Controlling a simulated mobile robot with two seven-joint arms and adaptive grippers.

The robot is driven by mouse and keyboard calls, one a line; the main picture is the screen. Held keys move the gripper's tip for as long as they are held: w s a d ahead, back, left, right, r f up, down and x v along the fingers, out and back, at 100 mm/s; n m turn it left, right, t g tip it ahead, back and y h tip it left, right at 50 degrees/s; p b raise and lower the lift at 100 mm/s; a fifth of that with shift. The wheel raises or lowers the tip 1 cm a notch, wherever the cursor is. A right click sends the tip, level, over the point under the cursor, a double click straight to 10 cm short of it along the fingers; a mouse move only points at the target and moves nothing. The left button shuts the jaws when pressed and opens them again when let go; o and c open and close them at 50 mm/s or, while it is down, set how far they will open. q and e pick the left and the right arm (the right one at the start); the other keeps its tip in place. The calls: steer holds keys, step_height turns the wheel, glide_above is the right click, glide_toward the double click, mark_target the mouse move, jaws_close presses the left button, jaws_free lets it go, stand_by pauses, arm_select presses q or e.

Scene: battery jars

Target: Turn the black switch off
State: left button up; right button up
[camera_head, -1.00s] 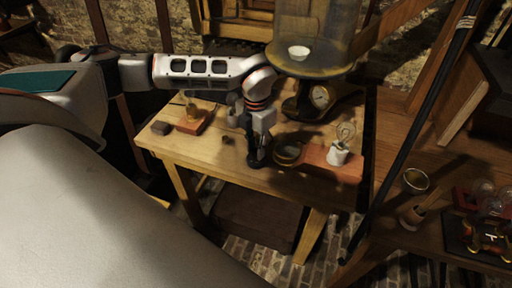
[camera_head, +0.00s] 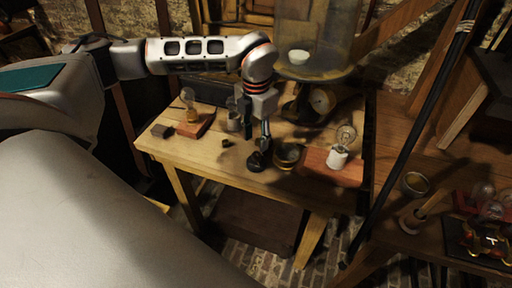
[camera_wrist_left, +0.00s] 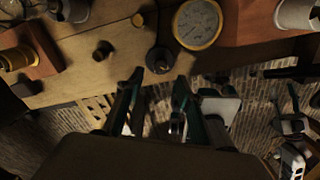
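The black switch (camera_head: 258,159) is a small round dark piece near the table's front edge, left of a gold-rimmed round dial (camera_head: 288,155). In the left wrist view the switch (camera_wrist_left: 160,59) lies just beyond and between the fingertips, with the dial (camera_wrist_left: 197,23) up and right of it. My left gripper (camera_wrist_left: 159,78) is open and empty there. In the head view the left gripper (camera_head: 266,134) hangs above the switch; whether it touches is not clear. The switch lever's position cannot be made out. My right gripper is not in view.
On the wooden table (camera_head: 225,168), a bulb on a white socket (camera_head: 337,158) stands at right and another bulb (camera_head: 189,104) at back left. A scale with a dial (camera_head: 322,100) stands behind. A small dark knob (camera_head: 226,142) sits left of the switch. The front-left tabletop is clear.

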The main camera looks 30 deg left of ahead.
mark_target(256, 154)
arm_select(q)
step_height(256, 154, up, 6)
steer(key=shift+f, duration=0.1)
stand_by(0.6)
